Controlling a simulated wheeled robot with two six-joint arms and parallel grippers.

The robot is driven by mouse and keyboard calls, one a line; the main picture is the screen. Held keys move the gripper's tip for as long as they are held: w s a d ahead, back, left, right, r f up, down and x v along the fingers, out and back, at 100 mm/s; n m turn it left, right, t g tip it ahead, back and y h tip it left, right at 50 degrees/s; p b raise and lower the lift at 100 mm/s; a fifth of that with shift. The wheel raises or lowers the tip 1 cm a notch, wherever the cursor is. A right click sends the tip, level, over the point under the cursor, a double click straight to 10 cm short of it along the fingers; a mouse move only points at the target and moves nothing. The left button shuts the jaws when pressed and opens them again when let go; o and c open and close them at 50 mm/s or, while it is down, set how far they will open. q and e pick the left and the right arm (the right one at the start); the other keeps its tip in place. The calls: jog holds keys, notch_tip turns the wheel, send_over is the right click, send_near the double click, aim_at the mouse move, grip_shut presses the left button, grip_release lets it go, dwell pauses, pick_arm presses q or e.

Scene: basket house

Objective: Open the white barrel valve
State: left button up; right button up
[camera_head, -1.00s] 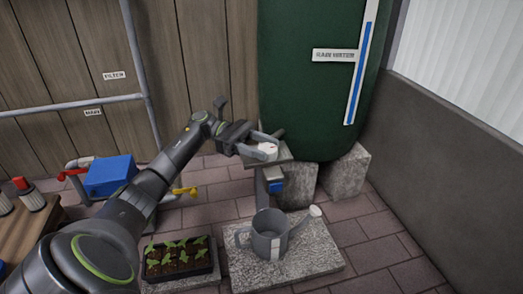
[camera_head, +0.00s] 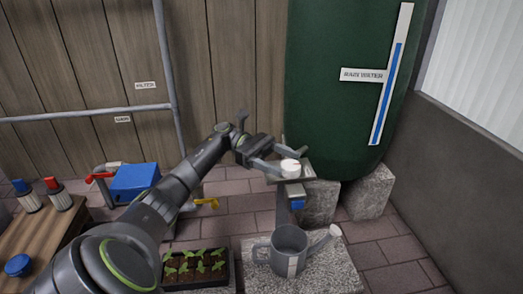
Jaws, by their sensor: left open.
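The white barrel valve (camera_head: 290,167) is a round white knob on a small grey plate in front of the green rain barrel (camera_head: 345,115). My left gripper (camera_head: 284,161) is open, with its fingers at the knob, one on the near-left side and one behind it. I cannot tell whether the fingers touch it. A blue-fronted outlet (camera_head: 297,203) sits below the plate. My right gripper is not in view.
A grey watering can (camera_head: 289,250) stands on a stone slab below the valve. A seedling tray (camera_head: 197,270) is left of it. A blue box (camera_head: 134,181) with red and yellow handles stands by the wooden wall. A wooden table (camera_head: 45,243) is at lower left.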

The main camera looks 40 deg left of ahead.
pick_arm(q)
jog(key=a+b, duration=0.1)
jog(key=a, duration=0.9)
jog(key=shift+s+a, duration=0.15)
jog(key=shift+s, duration=0.2)
